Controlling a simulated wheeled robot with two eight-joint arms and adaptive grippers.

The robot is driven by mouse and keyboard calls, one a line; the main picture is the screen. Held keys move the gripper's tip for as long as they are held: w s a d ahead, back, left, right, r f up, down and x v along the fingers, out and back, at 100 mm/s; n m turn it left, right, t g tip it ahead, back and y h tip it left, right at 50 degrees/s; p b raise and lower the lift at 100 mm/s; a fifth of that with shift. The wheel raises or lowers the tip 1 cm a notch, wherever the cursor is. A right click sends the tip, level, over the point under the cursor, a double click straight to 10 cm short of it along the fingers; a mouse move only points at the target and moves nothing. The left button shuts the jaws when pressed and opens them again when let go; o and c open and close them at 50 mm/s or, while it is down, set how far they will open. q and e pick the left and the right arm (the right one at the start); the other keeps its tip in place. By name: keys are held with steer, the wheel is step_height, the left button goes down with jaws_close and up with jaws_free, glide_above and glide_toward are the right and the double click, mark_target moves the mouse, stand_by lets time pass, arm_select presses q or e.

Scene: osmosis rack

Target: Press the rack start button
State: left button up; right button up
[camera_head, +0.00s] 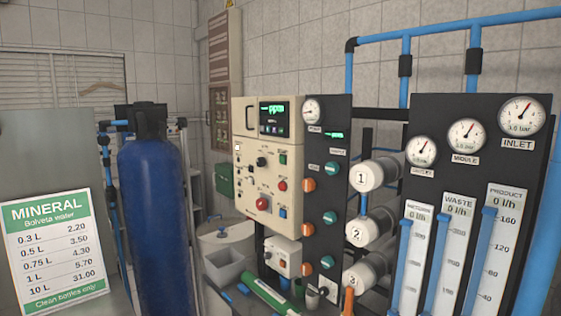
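The osmosis rack stands from the middle to the right. Its cream control box (258,185) has a small dark display (273,117) with green digits. On the box are a green button (283,159), a red button (282,185), a blue switch (283,212), a black knob (262,162) and a larger red button (262,203). The labels are too small to read, so I cannot tell which one is the start button. Neither of my grippers is in view.
A black panel (342,130) with orange and green knobs and a gauge stands right of the control box. White membrane housings (378,172), blue pipes and flow meters fill the right. A blue tank (158,225) and a price sign (55,250) stand left.

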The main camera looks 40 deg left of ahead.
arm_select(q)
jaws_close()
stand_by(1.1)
